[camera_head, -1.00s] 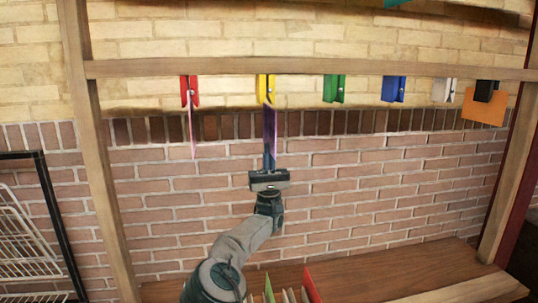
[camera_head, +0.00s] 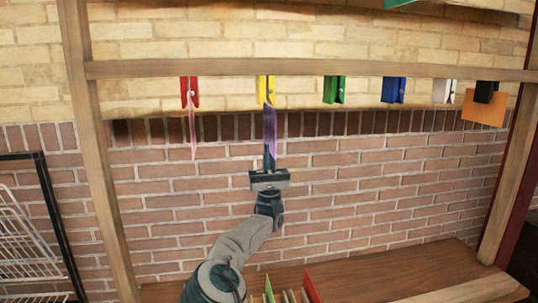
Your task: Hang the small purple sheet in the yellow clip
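The yellow clip (camera_head: 266,89) hangs from the wooden rail, second from the left. The small purple sheet (camera_head: 270,133) is seen nearly edge-on, upright, directly below the yellow clip. Its top edge reaches the clip's lower end; I cannot tell whether it is between the jaws. My gripper (camera_head: 269,160) is below, pointing up, with its fingers shut on the lower part of the sheet.
A red clip (camera_head: 190,92) holds a pink sheet (camera_head: 193,135) on the left. Green (camera_head: 334,89), blue (camera_head: 394,89) and white (camera_head: 444,91) clips hang empty. A black clip (camera_head: 486,91) holds an orange sheet (camera_head: 484,108). Several sheets (camera_head: 312,287) stand on the wooden shelf (camera_head: 385,270) below.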

